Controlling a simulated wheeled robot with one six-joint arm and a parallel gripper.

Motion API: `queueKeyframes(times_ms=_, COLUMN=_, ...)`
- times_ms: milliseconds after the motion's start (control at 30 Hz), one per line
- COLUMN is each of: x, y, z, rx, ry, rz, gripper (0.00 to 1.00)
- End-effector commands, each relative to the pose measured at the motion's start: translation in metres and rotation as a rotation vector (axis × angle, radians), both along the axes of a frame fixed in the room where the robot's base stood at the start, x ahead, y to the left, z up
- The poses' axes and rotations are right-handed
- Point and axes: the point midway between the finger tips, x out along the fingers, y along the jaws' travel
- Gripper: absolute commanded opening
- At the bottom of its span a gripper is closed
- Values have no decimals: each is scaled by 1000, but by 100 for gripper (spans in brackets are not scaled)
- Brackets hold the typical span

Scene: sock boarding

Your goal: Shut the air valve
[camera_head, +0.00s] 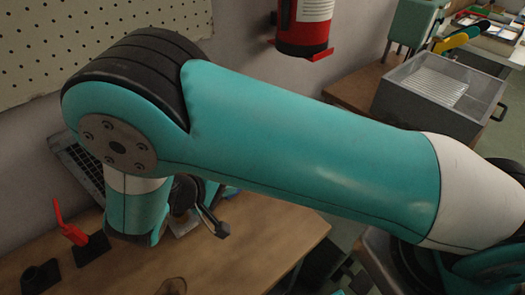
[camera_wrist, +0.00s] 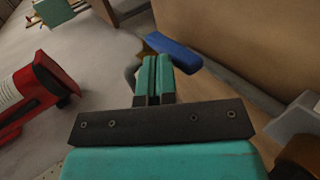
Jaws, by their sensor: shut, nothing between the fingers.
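A blue lever handle (camera_wrist: 174,52), which looks like the air valve's, shows in the wrist view just past my fingertips. It slants down to the right. A small brass-coloured part (camera_wrist: 147,46) shows at its left end, and a grey curved pipe or hose (camera_wrist: 130,76) lies left of the fingers. My gripper (camera_wrist: 156,62) is shut and empty, its teal fingers pressed together. The fingertips overlap the lever in the picture; I cannot tell whether they touch it. In the head view my own arm crosses the middle, and I cannot make out the valve there.
A red fire extinguisher (camera_head: 302,25) hangs on the wall; it also shows in the wrist view (camera_wrist: 38,92). A wooden table (camera_head: 262,232) holds a red-handled tool (camera_head: 70,226). A grey metal bin (camera_head: 415,98) stands at the right. A brown panel (camera_wrist: 235,45) rises right of the lever.

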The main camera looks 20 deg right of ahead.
Motion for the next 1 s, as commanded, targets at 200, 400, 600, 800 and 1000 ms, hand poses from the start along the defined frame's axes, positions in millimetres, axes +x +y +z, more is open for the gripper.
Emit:
queueKeyframes(times_ms=200, x=0, y=0, z=-4, rx=1, ry=1, rz=-2, gripper=0)
queueKeyframes(times_ms=400, x=0, y=0, z=-5, rx=1, ry=2, rz=-2, gripper=0)
queueKeyframes(times_ms=600, x=0, y=0, z=-5, rx=2, ry=4, rz=-1, gripper=0)
queueKeyframes(times_ms=800, x=0, y=-1, z=3, rx=3, ry=5, rz=-2, gripper=0)
queueKeyframes(times_ms=1000, x=1, y=-4, z=42, rx=2, ry=0, rz=-11, gripper=0)
